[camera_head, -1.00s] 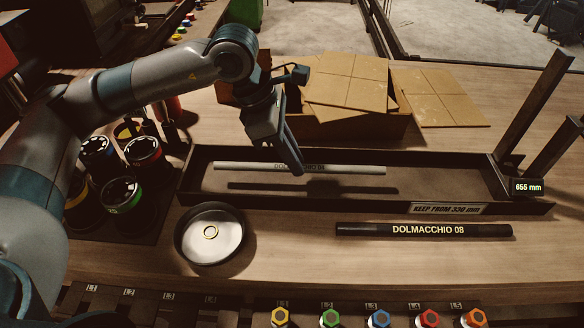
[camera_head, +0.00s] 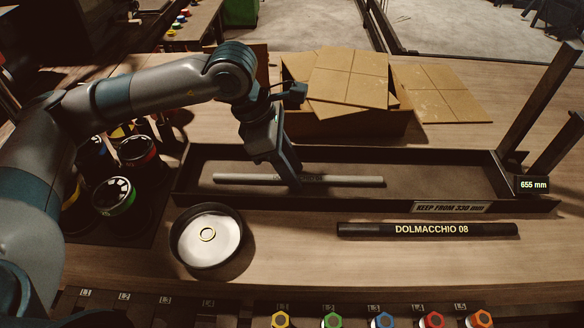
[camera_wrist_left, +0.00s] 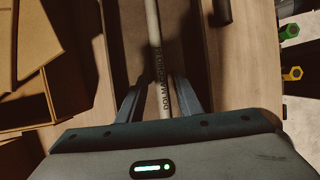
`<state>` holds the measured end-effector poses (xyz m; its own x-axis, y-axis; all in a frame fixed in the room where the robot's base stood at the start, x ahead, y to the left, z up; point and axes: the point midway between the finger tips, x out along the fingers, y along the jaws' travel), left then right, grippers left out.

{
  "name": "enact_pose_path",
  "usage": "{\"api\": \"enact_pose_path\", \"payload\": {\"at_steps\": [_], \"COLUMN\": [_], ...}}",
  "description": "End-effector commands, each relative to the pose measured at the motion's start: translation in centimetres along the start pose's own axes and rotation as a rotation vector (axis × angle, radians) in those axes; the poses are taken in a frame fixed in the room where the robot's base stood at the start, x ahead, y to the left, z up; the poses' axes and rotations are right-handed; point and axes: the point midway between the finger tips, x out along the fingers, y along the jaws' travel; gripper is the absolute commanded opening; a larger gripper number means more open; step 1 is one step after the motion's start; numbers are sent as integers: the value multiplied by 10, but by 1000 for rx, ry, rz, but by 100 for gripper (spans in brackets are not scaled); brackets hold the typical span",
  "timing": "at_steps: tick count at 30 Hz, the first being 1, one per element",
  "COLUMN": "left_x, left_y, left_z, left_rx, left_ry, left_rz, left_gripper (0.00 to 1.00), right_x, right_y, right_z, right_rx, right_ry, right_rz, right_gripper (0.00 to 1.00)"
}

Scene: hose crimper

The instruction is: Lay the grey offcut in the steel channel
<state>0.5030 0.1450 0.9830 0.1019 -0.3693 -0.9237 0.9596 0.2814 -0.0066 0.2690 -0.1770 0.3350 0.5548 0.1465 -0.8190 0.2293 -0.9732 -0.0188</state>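The grey offcut (camera_head: 345,181), a thin light tube with small print, lies lengthwise inside the steel channel (camera_head: 440,185), very low over its floor. I cannot tell for certain whether it touches the floor. My left gripper (camera_head: 293,180) reaches down into the channel with its fingers on either side of the offcut, left of the channel's middle. My right gripper is out of view.
A black hose marked DOLMACCHIO 08 (camera_head: 430,229) lies in front of the channel. A round dish (camera_head: 208,241) with a ring stands at front left. Cardboard boxes (camera_head: 345,75) are behind, dark pots (camera_head: 118,196) at left, and a 655 mm display (camera_head: 533,184) at right.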

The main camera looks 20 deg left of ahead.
Motion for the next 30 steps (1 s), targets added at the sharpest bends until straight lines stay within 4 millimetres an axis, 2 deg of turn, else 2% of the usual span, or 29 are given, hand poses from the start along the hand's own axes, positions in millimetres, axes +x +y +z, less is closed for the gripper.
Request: {"api": "enact_pose_path", "payload": {"at_steps": [12,14,19,26,30], "left_x": [-4,-6,-27,-68,-93], "left_y": [0,1,1,1,1], "left_z": [1,1,1,1,1], "left_rx": [0,0,0,0,0], "left_ry": [0,-1,-1,-2,-2], "left_rz": [0,2,3,5,4], "left_gripper": [32,32,32,32,32], "right_x": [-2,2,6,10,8], "right_y": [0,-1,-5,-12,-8], "right_z": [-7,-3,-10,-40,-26], "right_rx": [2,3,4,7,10], "right_ry": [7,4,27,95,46], "right_rz": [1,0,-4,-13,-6], "right_gripper": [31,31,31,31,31]}}
